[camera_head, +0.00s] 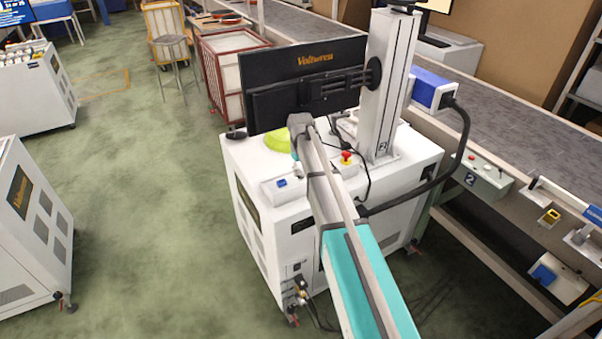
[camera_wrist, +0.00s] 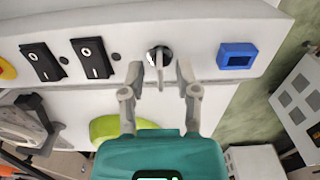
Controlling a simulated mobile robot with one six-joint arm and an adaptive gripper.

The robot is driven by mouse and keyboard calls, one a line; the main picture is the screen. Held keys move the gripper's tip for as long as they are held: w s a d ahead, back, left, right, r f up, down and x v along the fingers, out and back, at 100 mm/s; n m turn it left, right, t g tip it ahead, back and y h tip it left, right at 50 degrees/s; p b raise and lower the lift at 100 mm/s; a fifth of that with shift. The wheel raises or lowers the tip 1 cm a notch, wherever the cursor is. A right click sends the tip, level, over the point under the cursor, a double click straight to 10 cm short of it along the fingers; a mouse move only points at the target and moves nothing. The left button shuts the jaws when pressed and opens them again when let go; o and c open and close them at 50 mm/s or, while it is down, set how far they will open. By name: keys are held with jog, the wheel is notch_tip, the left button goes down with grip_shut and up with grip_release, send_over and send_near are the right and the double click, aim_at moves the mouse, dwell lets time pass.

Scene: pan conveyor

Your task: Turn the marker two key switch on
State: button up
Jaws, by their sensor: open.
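The key switch (camera_wrist: 159,55) is a round, metallic switch with a silver key on the pale panel (camera_wrist: 200,90) in the wrist view. The key's grip points down in that picture. My gripper (camera_wrist: 160,72) is open, with one fingertip on each side of the key and gaps visible between them. I cannot tell the depth of the fingertips relative to the key. My arm hides the key switch and most of my gripper there.
Two black rocker switches (camera_wrist: 93,58) and a blue rectangular part (camera_wrist: 237,56) flank the key switch. A red stop button (camera_head: 346,157), a monitor (camera_head: 262,82) and a black cable (camera_head: 463,140) are near my arm. The green floor (camera_head: 140,210) at left is open.

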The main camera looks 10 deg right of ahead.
jog(key=shift+c, duration=0.2)
grip_shut()
jog(key=shift+m, duration=0.3)
jog(key=m, duration=0.6)
jog(key=shift+m, duration=0.4)
jog(key=m, duration=0.8)
jog(key=shift+m, duration=0.3)
dwell(0.3)
